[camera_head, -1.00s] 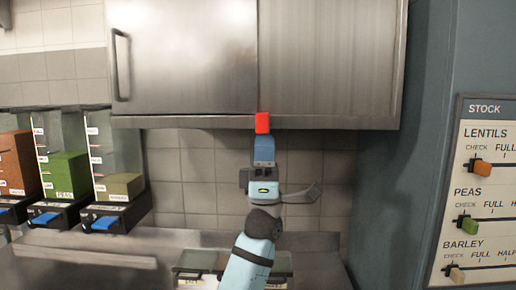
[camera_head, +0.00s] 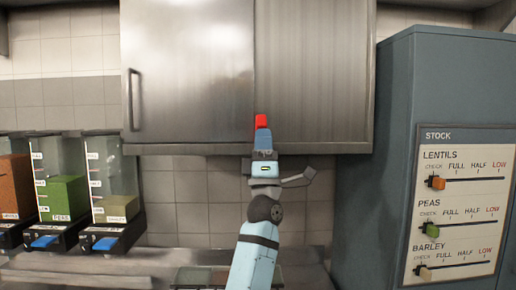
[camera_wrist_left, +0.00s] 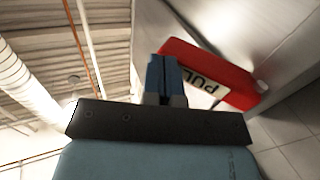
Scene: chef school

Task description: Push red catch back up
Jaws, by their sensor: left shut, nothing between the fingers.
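The red catch (camera_head: 261,120) shows in the head view above the cabinet's lower edge, at the seam between the two doors. Its lower part is hidden behind my left gripper (camera_head: 262,134), which points up with its fingers shut and nothing between them. In the left wrist view the red catch (camera_wrist_left: 238,85) is a red bar with a white label with lettering, partly cut off, just right of my blue shut fingertips (camera_wrist_left: 163,62). The fingers overlap it in the picture; I cannot tell whether they touch. My right gripper is not in view.
The steel cabinet (camera_head: 190,70) hangs above a tiled wall (camera_head: 190,200). Clear dispensers (camera_head: 112,165) stand to the left. A blue-grey unit with a stock panel (camera_head: 462,205) stands at the right. The wall between is mostly clear.

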